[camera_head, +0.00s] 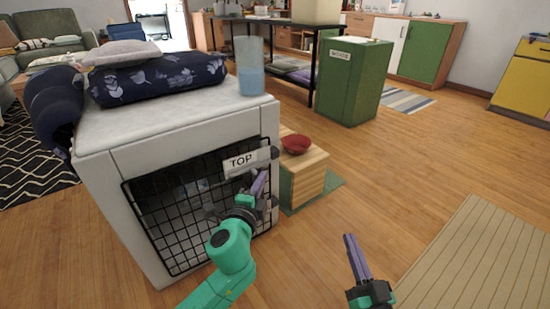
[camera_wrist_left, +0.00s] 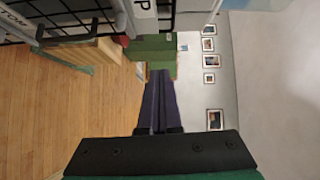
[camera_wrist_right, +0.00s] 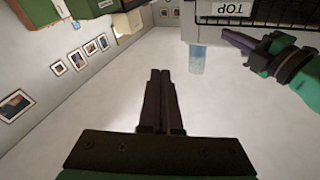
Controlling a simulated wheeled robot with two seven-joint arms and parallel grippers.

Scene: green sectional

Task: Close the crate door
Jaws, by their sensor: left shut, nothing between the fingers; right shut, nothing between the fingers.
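The white crate (camera_head: 121,150) stands at the left in the head view. Its black wire door (camera_head: 178,215), with a label reading TOP (camera_head: 241,161), lies across the front opening; I cannot tell whether it is fully flush with the frame. My left gripper (camera_head: 261,183) is shut and empty, in front of the door's right part near the label; whether it touches the door is unclear. In the left wrist view its fingers (camera_wrist_left: 158,102) are together, with wire bars above. My right gripper (camera_head: 354,252) is shut and empty, right of the crate over open floor. It also shows shut in the right wrist view (camera_wrist_right: 160,100).
On the crate lie a dark patterned cushion (camera_head: 160,77), a grey cushion (camera_head: 121,52) and a blue-filled glass (camera_head: 251,68). A wooden box (camera_head: 306,177) with a red bowl (camera_head: 296,144) stands right of it. A green cabinet (camera_head: 352,85) is behind.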

